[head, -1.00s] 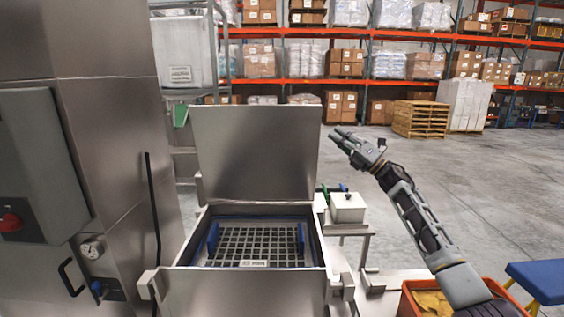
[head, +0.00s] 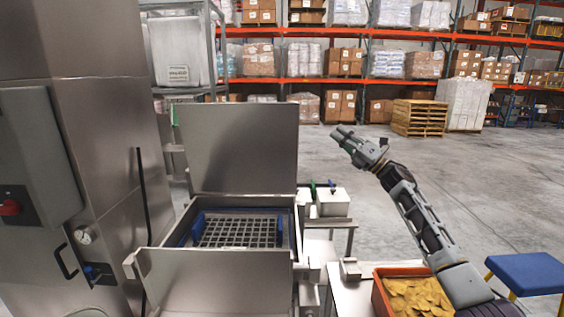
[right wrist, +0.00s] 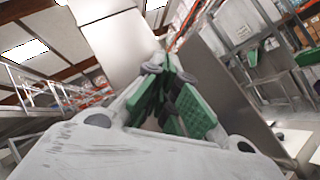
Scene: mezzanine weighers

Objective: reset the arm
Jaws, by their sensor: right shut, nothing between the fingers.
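My right gripper (head: 341,133) is raised in open air in the head view, to the right of the open steel lid (head: 240,148). Its fingers are together with nothing between them. In the right wrist view the green-padded fingers (right wrist: 170,95) are close together and empty. My right arm comes in from the lower right and stays apart from the surrounding things. My left gripper is not in the head view.
A steel hopper with a dark grid (head: 240,232) stands open below the lid. A white container (head: 332,203) sits on a small stand. An orange bin (head: 380,298) of yellow pieces lies under my right arm, near a blue stool (head: 527,272). Open floor lies behind.

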